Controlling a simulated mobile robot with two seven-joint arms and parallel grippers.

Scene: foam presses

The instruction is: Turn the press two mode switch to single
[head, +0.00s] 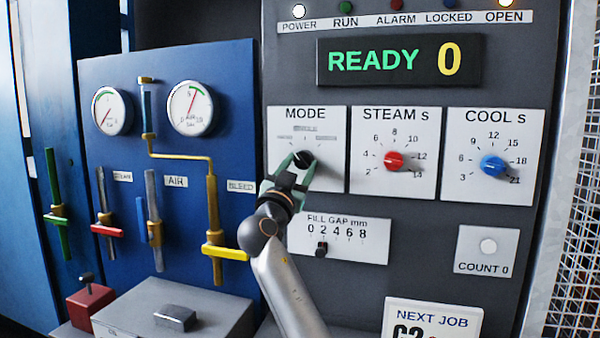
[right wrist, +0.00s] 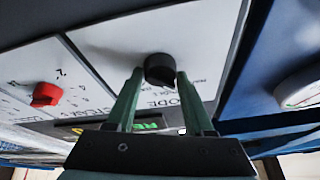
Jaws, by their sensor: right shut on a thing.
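The mode switch is a black knob (head: 303,158) on a white plate labelled MODE (head: 322,119) on the grey control panel. My right gripper (head: 301,166) reaches up to it from below with green fingers. In the right wrist view the two fingers (right wrist: 159,78) are shut on the black knob (right wrist: 159,68), one on each side. Which way the knob points cannot be told, and the small position labels on the plate are too faint or covered to read. My left gripper is not in view.
Right of the mode plate are the red STEAM knob (head: 393,161) and blue COOL knob (head: 492,165). Below is the FILL GAP slider (head: 321,249). The display (head: 400,61) reads READY 0. A blue panel (head: 240,80) with gauges and valve levers stands left, a wire mesh (head: 580,200) right.

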